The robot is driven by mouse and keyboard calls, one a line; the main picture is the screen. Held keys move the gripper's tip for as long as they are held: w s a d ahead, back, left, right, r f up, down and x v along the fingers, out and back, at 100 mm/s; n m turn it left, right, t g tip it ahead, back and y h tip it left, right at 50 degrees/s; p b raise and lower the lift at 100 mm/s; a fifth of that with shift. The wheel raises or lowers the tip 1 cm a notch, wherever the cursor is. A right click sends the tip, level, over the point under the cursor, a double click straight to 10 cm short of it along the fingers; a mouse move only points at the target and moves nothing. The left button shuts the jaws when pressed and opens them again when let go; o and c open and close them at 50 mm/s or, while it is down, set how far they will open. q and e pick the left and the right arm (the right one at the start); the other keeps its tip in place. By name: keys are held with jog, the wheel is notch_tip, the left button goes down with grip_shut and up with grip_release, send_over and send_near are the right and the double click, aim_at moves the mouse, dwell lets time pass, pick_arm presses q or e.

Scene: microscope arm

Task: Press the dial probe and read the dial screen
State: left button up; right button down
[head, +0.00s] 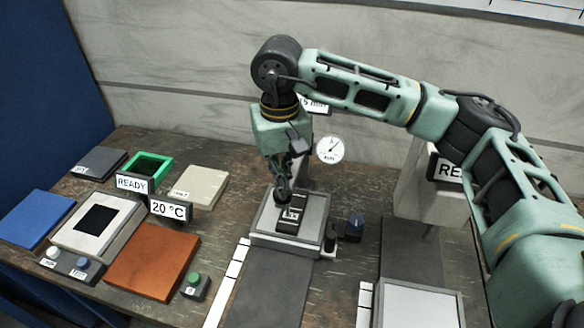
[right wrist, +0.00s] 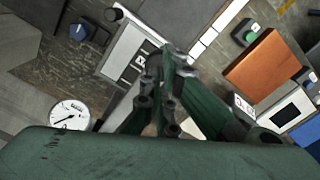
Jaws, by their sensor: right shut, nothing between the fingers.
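A round white dial (head: 330,149) with a dark needle stands behind the grey stand (head: 262,240); its needle points up and to the right. The dial also shows in the right wrist view (right wrist: 70,115), but its small print is too small to read. A black block with a pale label (head: 290,217) sits on the stand. My right gripper (head: 283,198) points down with its fingertips shut and empty at this block; I cannot tell whether they touch it. My left gripper is not in view.
A blue knob (head: 354,227) is right of the stand. On the left are a READY sign (head: 132,183), a 20 °C sign (head: 171,210), an orange plate (head: 152,262), a blue plate (head: 37,218) and a green-buttoned box (head: 195,286). A pale machine (head: 425,195) stands at right.

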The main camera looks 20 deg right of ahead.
jog(key=shift+f+b, duration=2.55)
jog(key=shift+f, duration=0.4)
jog(key=shift+s+r, duration=0.15)
jog(key=shift+r+p, duration=0.6)
jog(key=shift+r, duration=0.2)
jog(key=shift+r+p, duration=0.85)
jog(key=shift+r, duration=1.4)
